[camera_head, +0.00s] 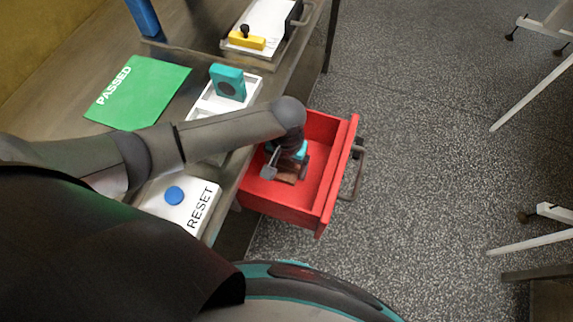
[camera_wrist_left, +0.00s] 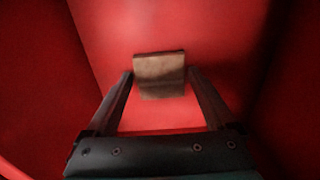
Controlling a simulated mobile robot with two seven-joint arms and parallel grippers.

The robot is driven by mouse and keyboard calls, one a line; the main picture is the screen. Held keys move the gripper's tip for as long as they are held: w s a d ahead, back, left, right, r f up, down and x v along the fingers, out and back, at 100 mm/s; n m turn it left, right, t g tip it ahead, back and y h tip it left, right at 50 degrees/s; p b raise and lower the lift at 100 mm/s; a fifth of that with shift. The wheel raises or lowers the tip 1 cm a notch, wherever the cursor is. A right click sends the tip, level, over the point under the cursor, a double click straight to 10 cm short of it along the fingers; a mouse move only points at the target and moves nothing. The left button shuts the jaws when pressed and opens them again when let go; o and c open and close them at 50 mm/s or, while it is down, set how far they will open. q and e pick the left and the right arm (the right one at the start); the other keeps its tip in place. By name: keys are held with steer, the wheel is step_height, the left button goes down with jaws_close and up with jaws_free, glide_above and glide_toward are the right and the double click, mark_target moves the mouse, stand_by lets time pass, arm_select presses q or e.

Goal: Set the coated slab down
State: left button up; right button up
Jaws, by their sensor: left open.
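The coated slab (camera_head: 287,179), a small brown block, is inside the open red drawer (camera_head: 325,190). It also shows in the left wrist view (camera_wrist_left: 160,75), against the red drawer interior. My left gripper (camera_head: 286,169) reaches down into the drawer over the slab. Its fingers are open, one on each side of the slab in the wrist view (camera_wrist_left: 160,80). The slab appears to lie on the drawer floor; exact finger contact is hard to tell. My left forearm hides part of the drawer. My right gripper is not in view.
A green PASSED mat (camera_head: 140,92) lies on the bench. A white tray with a teal block (camera_head: 228,82), a white RESET box with a blue button (camera_head: 174,195), and a yellow block (camera_head: 247,41) are nearby. The drawer's walls surround my gripper. Open floor lies right.

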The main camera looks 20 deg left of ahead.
mark_target(287, 171)
arm_select(q)
step_height(287, 171, up, 12)
steer(key=p, duration=0.4)
steer(key=shift+r, duration=0.15)
